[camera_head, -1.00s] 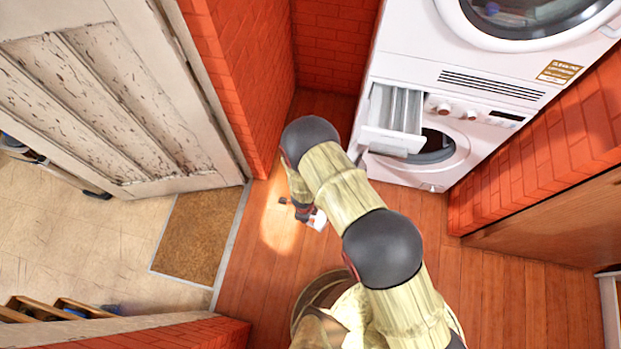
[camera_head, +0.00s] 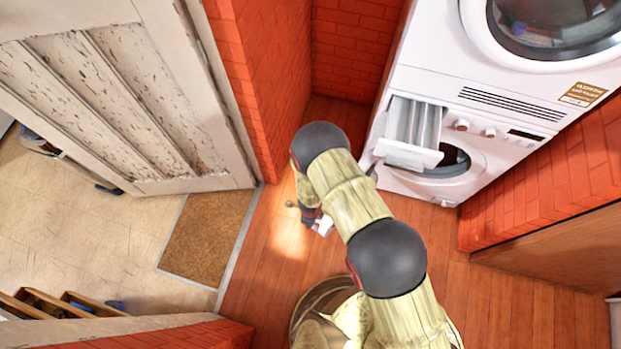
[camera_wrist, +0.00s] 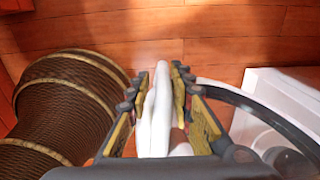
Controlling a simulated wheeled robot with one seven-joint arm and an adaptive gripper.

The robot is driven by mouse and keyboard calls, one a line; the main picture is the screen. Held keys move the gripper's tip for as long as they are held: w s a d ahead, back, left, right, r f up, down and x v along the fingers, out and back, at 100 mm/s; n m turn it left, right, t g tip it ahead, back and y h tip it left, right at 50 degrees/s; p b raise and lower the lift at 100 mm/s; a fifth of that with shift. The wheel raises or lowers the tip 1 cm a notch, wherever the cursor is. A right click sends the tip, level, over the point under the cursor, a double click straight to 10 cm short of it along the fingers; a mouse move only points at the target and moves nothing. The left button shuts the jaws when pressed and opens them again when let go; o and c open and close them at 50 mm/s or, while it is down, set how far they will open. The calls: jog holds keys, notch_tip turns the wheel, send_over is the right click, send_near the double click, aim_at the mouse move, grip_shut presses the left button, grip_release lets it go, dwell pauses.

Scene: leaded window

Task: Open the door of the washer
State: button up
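The white washer (camera_head: 415,188) stands below another white machine; its dark round opening (camera_head: 455,161) is partly covered by a pulled-out drawer. Its door appears swung out to the left, mostly behind my arm; a white bit of its rim (camera_head: 322,227) shows beside my gripper (camera_head: 309,213). In the wrist view the door's white rim (camera_wrist: 160,110) lies between the fingers of my gripper (camera_wrist: 158,85), with the dark curved edge of the door to the right. The fingers are spread, one on each side, with a small gap on the right; whether they touch the rim is unclear.
The white drawer (camera_head: 410,155) juts out above the washer opening. A red brick wall (camera_head: 245,75) and a worn white door (camera_head: 120,100) stand at the left. A brown doormat (camera_head: 205,238) lies on the floor. Bare wooden floor (camera_head: 500,305) lies at the lower right.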

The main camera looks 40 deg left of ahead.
jog(key=shift+w, duration=0.15)
notch_tip(320, 180, up, 10)
jog(key=shift+r, duration=0.15)
jog(key=shift+d+r, duration=0.1)
jog(key=shift+r, duration=0.65)
dwell(0.5)
